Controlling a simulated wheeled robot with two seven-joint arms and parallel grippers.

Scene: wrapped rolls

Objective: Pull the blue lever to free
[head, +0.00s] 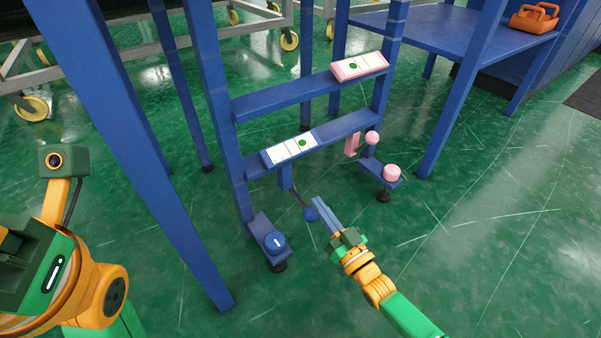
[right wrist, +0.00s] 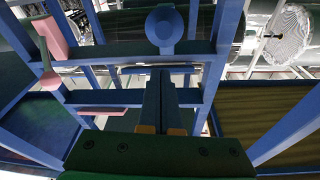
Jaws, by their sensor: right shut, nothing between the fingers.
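The blue lever is a thin dark rod with a round blue knob (head: 311,214) at its end, hanging out from a blue bracket under the lower rail of the blue frame. My right gripper (head: 318,203) is shut and empty, with its fingertips right beside the knob. In the right wrist view the round blue knob (right wrist: 164,24) is just past the tips of the closed fingers (right wrist: 160,86). I cannot tell whether they touch it. My left arm shows at the left edge of the head view, but its fingers are out of view.
A pink knob (head: 372,137) is on the right. Label plates (head: 275,155) (head: 345,72) sit on the rails. Blue legs stand around; floor at right is clear.

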